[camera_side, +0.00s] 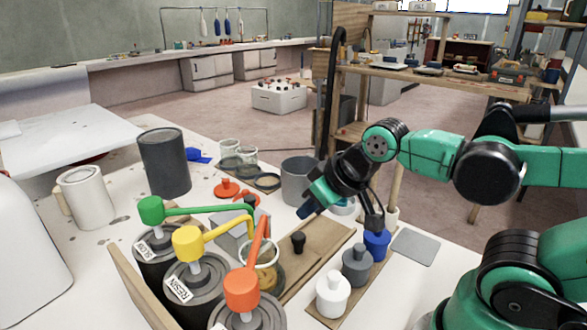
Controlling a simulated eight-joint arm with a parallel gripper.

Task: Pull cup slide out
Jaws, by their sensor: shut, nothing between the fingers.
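The cup slide looks like the flat wooden board (322,248) on the bench, with a dark knob (298,243) standing on it. A clear cup with a pale rim (260,252) stands at its left end, under the pump spouts, partly hidden by the orange spout. My gripper (307,210) is shut and empty, pointing down and left above the bench. In the picture it is above the knob, with a gap between them. Its fingertips are small and dark in this view.
Pumps with green (151,210), yellow (187,243) and orange (242,288) heads stand at left. White (333,295), grey (357,265) and blue (377,244) bottles stand right of the board. A grey bucket (299,181) is behind my gripper.

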